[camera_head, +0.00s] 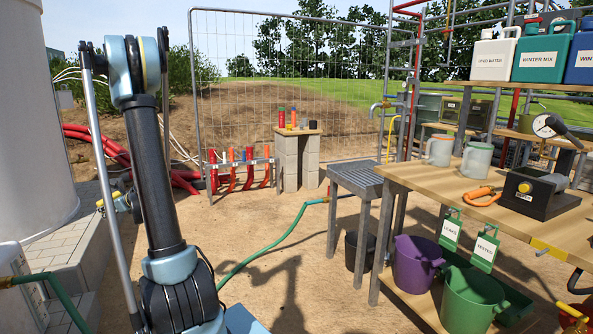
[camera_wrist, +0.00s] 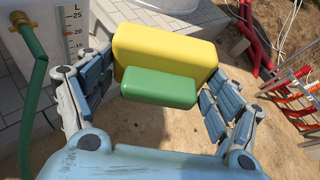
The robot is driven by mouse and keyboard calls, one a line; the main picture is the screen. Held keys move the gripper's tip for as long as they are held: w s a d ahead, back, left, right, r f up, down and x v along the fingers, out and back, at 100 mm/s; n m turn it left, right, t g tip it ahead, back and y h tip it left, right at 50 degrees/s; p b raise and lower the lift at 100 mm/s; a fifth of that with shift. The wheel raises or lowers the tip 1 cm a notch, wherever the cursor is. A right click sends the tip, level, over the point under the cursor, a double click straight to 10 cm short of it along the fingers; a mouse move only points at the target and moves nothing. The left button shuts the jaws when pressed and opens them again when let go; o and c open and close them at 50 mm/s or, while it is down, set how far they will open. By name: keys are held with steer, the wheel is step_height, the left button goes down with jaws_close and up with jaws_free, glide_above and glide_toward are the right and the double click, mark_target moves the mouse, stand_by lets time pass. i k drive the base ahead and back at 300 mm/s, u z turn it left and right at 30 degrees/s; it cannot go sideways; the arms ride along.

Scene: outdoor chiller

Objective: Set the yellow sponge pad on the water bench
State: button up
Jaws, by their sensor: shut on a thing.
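The yellow sponge pad (camera_wrist: 165,48) has a green block (camera_wrist: 158,88) on its near side. In the wrist view it sits between the two blue-padded fingers of my gripper (camera_wrist: 155,82), which is shut on it. In the head view a small bit of yellow (camera_head: 121,202) shows beside my arm at the left, above the paving; most of my gripper there is hidden by the arm. A grey slatted metal bench (camera_head: 358,181) below a tap (camera_head: 384,105) stands right of centre and looks like the water bench. Its visible top is bare, well to the right of my gripper.
A wooden table (camera_head: 420,181) with mugs and a gauge box adjoins the bench at right. Purple (camera_head: 412,264) and green buckets stand below. A green hose (camera_head: 270,245) crosses the sand. A white tank (camera_head: 30,120) is at left. Open sand lies between arm and bench.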

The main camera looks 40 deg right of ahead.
mark_target(432, 174)
steer(key=z, duration=0.1)
steer(key=k, duration=0.3)
steer(key=z, duration=1.95)
